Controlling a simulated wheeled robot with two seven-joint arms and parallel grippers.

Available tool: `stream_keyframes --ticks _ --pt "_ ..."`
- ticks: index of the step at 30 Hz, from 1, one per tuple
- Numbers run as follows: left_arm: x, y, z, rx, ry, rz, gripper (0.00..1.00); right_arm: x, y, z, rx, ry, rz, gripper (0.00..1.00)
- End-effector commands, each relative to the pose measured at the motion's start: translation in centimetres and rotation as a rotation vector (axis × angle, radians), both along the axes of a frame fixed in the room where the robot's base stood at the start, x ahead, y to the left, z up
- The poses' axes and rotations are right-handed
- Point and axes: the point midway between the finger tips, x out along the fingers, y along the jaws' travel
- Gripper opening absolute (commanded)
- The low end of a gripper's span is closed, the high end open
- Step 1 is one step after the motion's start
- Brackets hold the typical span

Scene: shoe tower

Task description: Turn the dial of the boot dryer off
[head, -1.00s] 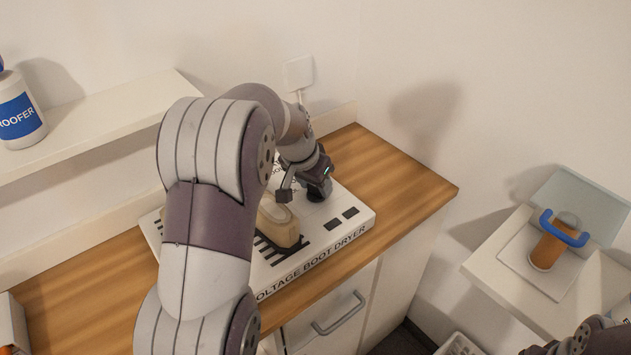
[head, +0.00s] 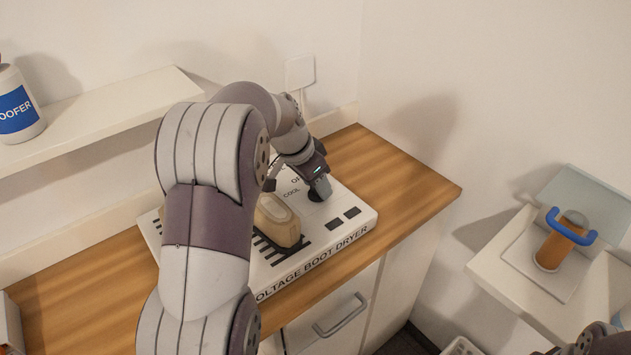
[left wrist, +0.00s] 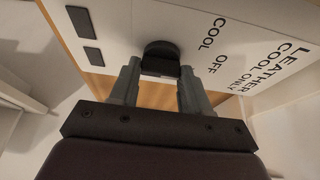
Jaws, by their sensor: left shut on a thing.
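The boot dryer (head: 355,232) is a white flat box on the wooden counter, with "VOLTAGE BOOT DRYER" on its front edge. Its dial (left wrist: 160,55) is a round black knob, seen in the left wrist view between the fingers of my left gripper (left wrist: 158,75). The gripper is shut on the dial. Labels "COOL", "OFF" and "LEATHER COOL ONLY" are printed beside the dial. In the head view my left gripper (head: 318,188) points down at the dryer's back right part and largely hides the dial. Which label the dial points at cannot be told.
A beige boot-shaped piece (head: 278,220) stands on the dryer, left of the gripper. Two dark switches (head: 343,218) lie on its right front. The counter (head: 400,180) is clear to the right. A side shelf (head: 500,255) holds an orange thing with a blue handle (head: 560,240).

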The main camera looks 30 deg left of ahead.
Motion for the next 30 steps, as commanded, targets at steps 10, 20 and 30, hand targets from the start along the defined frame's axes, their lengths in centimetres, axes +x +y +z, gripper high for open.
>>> stream_keyframes --ticks 10,20,30 --pt "0.0 0.0 0.0 0.001 0.0 0.0 0.72 0.0 0.0 0.0 0.0 0.0 0.0 0.43" --pt "-1.1 0.6 3.3 0.002 -0.003 0.002 0.72 0.0 0.0 0.8 0.0 0.0 0.0 0.43" --pt "-4.1 1.7 11.4 0.0 0.001 0.002 0.72 0.0 0.0 4.8 0.0 -0.001 0.0 0.43"
